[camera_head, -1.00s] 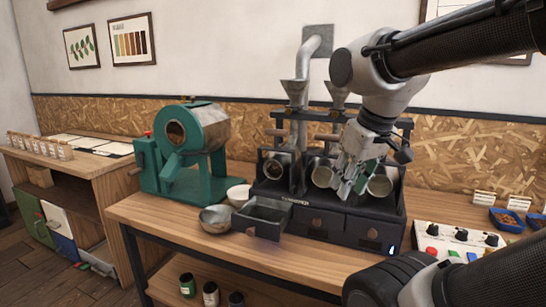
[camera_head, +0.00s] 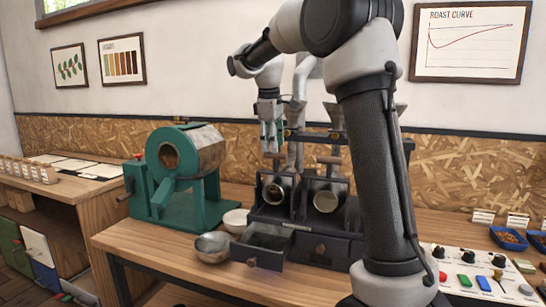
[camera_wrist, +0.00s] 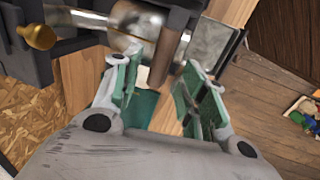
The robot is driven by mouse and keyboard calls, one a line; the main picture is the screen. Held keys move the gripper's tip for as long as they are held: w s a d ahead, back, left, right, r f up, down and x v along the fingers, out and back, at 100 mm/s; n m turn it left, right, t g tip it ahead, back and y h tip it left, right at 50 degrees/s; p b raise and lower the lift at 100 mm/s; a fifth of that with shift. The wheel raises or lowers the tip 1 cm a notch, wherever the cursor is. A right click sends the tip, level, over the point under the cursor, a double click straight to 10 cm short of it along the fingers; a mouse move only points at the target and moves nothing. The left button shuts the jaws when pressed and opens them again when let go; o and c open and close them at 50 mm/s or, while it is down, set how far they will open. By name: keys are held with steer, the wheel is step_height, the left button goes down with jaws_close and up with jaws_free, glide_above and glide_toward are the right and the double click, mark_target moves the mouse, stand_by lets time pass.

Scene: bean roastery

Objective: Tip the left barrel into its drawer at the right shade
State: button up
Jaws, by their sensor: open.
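The left barrel (camera_head: 277,188) is a metal drum in a black frame, its round mouth facing forward. A short wooden crossbar handle (camera_head: 274,156) sits above it. Its drawer (camera_head: 262,243) is pulled out below and looks dark inside. My gripper (camera_head: 268,138) points down, just above the handle. In the wrist view my open gripper (camera_wrist: 160,82) has a brown bar, apparently the handle (camera_wrist: 170,62), near and between its fingertips. I cannot tell whether they touch. Shiny metal, apparently the barrel (camera_wrist: 135,20), shows beyond. Bean shade is not visible.
The right barrel (camera_head: 325,197) stands close beside the left one, partly near my arm. A green roaster (camera_head: 180,170) is to the left. A metal bowl (camera_head: 212,246) and white bowl (camera_head: 236,220) sit by the drawer. A button panel (camera_head: 478,275) is at right. A shade chart (camera_head: 122,61) hangs behind.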

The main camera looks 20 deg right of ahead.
mark_target(274, 156)
steer(key=f, duration=0.5)
steer(key=shift+w+d, duration=0.35)
steer(key=shift+c, duration=0.3)
jaws_close()
